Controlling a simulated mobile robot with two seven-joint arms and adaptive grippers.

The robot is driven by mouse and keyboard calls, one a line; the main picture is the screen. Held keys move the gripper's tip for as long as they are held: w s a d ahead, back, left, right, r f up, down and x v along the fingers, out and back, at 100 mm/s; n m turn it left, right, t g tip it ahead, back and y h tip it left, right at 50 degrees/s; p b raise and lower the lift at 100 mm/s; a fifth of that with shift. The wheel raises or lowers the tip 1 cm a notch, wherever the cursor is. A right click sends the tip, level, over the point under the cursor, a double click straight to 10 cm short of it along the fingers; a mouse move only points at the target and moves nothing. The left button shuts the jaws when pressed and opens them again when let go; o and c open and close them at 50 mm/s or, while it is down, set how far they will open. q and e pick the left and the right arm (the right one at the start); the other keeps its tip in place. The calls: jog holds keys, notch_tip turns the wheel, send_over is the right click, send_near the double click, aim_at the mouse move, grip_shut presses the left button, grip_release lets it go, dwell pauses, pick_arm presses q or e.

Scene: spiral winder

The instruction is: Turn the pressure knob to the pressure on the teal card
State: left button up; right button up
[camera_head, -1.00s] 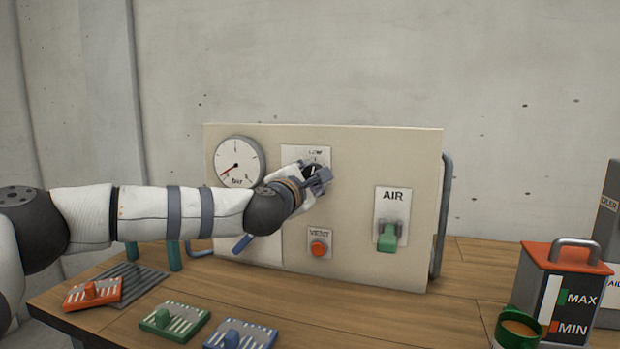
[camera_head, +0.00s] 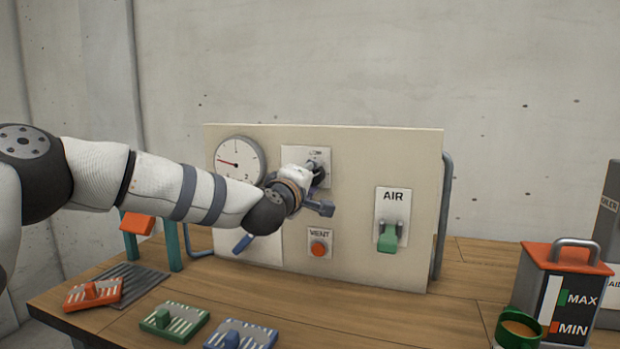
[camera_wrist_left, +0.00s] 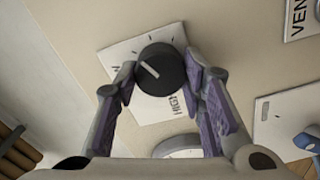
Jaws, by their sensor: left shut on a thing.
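The black pressure knob (camera_wrist_left: 163,75) with a white pointer line sits on a white scale plate (camera_wrist_left: 118,57) in the left wrist view. My left gripper (camera_wrist_left: 160,68) is shut on it, one purple-padded finger on each side. The pointer line points to the upper left there, away from the word HIGH. In the head view the gripper (camera_head: 318,176) largely hides the knob. The round gauge (camera_head: 240,158) on the panel has its red needle pointing left and slightly up. I cannot make out a teal card. My right gripper is not in view.
The upright panel (camera_head: 380,155) also bears a red VENT button (camera_head: 318,248) and a green AIR lever (camera_head: 388,238). Red, green and blue slotted blocks (camera_head: 174,322) lie at the front left of the bench. A green cup (camera_head: 518,328) and an orange-topped container (camera_head: 560,285) stand right.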

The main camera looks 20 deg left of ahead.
pick_arm(q)
jog(key=shift+m, duration=0.6)
jog(key=o, duration=1.1)
jog(key=shift+o, duration=0.2)
jog(key=s, duration=1.2)
jog(key=shift+a, duration=0.2)
